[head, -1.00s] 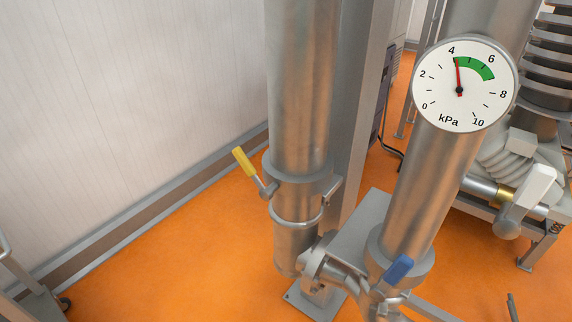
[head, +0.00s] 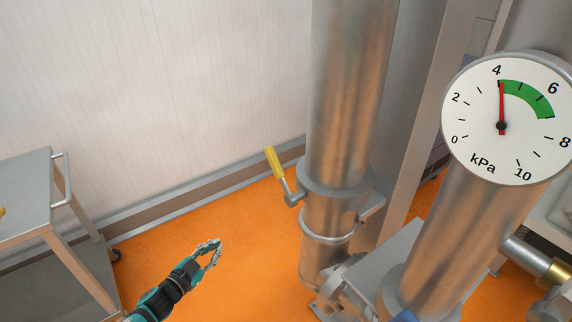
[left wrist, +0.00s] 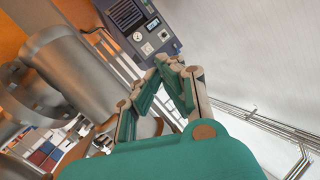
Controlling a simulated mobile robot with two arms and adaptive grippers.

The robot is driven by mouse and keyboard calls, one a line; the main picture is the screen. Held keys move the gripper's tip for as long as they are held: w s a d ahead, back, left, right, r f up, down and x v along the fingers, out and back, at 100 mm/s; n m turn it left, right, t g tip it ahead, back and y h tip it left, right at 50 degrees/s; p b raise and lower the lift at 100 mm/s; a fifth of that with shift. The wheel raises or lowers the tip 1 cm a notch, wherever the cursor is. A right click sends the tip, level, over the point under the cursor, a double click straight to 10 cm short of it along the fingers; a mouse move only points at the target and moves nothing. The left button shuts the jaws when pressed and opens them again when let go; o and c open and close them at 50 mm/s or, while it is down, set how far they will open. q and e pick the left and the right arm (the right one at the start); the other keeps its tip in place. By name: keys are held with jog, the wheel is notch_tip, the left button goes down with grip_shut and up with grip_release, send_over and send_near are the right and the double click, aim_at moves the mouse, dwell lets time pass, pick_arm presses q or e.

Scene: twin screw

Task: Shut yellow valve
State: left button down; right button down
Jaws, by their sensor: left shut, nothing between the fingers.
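The yellow valve handle (head: 274,163) sits on the left side of the tall steel pipe. It tilts up and to the left from its grey stem. My left gripper (head: 214,246) is in the lower left of the head view, over the orange floor. It is below and left of the yellow handle, apart from it. In the left wrist view its fingers (left wrist: 178,62) come together, shut and empty. The yellow handle is not clear in the wrist view. My right gripper is not in view.
The steel pipe (head: 345,100) stands in the middle. A grey cart (head: 30,195) stands at left by the white wall (head: 180,80). Orange floor between cart and pipe is clear.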

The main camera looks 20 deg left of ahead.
pick_arm(q)
jog(key=w+d+r+m+t+h, duration=0.1)
jog(key=d+r+m+h, duration=0.15)
jog(key=r, duration=0.55)
jog(key=w+d+r+m+h, duration=0.1)
jog(key=r+m+h, duration=0.15)
jog(key=r, duration=0.45)
jog(key=m+g+h, duration=0.4)
jog(key=m+h, duration=0.4)
jog(key=m, duration=0.1)
send_near(271, 166)
jog(key=s+d+r, duration=0.4)
jog(key=s+r, duration=0.1)
jog(key=r, duration=0.1)
jog(key=shift+a+f, duration=0.15)
jog(key=shift+a, duration=0.15)
jog(key=shift+n, duration=0.3)
jog(key=w+d+p, duration=0.1)
jog(key=w+d, duration=0.1)
jog(key=w+d+p, duration=0.2)
jog(key=w, duration=0.1)
jog(key=w+d+p, duration=0.2)
jog(key=shift+w+d+r, duration=0.1)
jog(key=shift+w+r, duration=0.1)
jog(key=shift+w, duration=0.05)
jog(key=shift+w+a+f, duration=0.2)
jog(key=shift+a+f, duration=0.25)
